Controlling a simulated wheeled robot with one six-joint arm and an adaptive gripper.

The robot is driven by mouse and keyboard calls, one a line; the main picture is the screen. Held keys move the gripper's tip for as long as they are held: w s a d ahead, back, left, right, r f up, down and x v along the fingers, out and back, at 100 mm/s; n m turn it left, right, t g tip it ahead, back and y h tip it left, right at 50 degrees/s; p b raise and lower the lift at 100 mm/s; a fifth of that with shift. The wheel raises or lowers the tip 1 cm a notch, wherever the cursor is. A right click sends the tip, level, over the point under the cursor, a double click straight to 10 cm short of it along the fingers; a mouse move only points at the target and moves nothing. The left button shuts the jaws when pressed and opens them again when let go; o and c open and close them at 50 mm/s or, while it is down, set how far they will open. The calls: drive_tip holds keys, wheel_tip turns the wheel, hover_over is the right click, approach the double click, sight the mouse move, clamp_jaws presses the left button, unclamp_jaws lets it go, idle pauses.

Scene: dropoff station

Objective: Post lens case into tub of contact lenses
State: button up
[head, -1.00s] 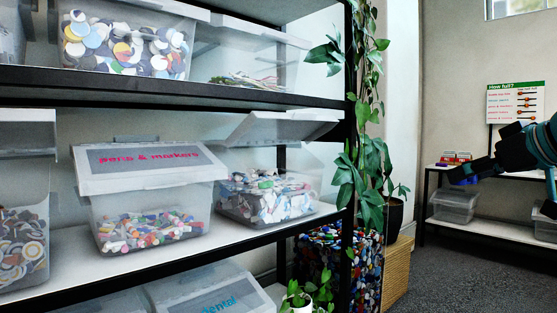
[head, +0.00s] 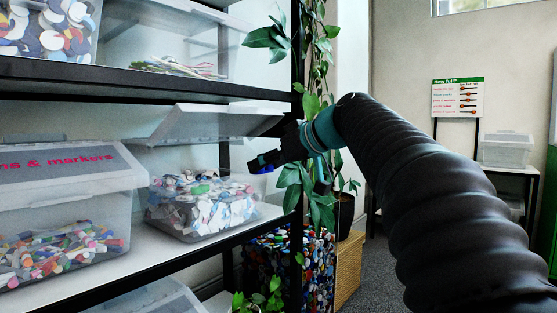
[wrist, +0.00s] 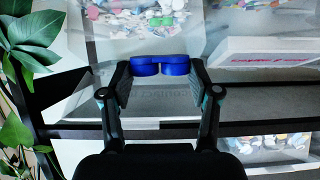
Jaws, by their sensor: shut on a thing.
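My gripper (head: 266,162) reaches in from the right in the head view, level with the middle shelf. In the wrist view my gripper (wrist: 160,72) is shut on a blue lens case (wrist: 146,67) with two round wells side by side. In the head view only a small blue bit of the case (head: 266,169) shows at the fingertips. An open clear tub (head: 190,222) of mostly white and blue pieces stands on the middle shelf, just left of the fingers. Its lid (head: 215,124) is raised. Lettering on its front in the wrist view is only partly readable.
A pens and markers tub (head: 70,205) stands left of the open tub. The shelf above (head: 180,80) runs close over the raised lid. A leafy plant (head: 318,195) and the black shelf post (head: 297,215) are beside my gripper. A "How full?" sign (head: 458,98) stands behind.

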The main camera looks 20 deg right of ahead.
drive_tip(key=w+a+f+p, duration=0.1)
drive_tip(key=w+a+p, duration=0.5)
drive_tip(key=w+a, duration=0.5)
drive_tip(key=w, duration=0.4)
drive_tip(key=shift+f, duration=0.4)
drive_tip(key=shift+s, duration=0.1)
drive_tip(key=o, duration=0.8)
drive_tip(key=v, duration=1.2)
